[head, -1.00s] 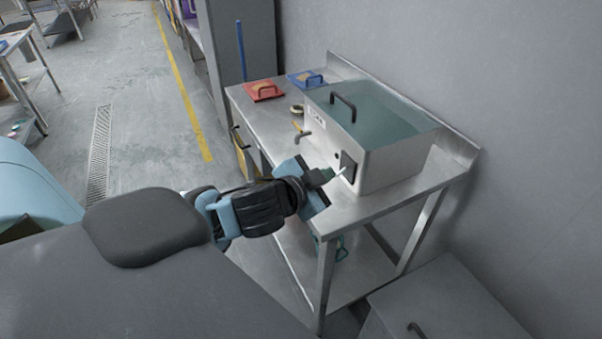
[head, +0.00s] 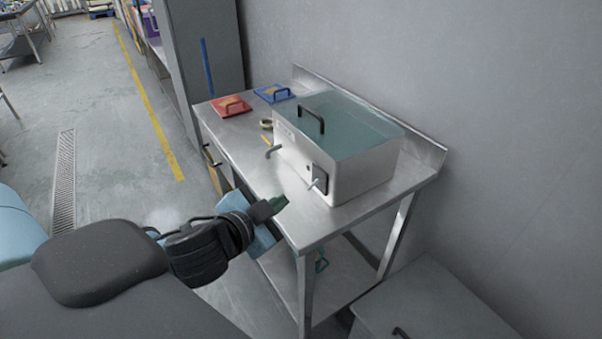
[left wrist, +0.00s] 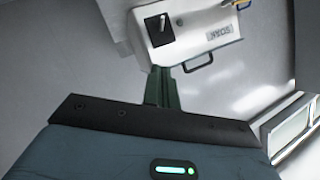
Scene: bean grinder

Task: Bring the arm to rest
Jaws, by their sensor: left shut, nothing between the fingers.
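My left gripper (head: 279,203) is at the front edge of the steel table in the head view, apart from the grinder box and holding nothing. In the left wrist view its green fingers (left wrist: 161,88) are together. The steel box (head: 345,165) with a teal see-through lid and a black handle stands on the table. On its front are a black plate with a small lever (head: 319,182) and a spout. The box also shows in the left wrist view (left wrist: 195,30). My right gripper is not in view.
A grey cabinet (head: 430,305) stands at the lower right. A wall runs behind the table. Open floor lies left.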

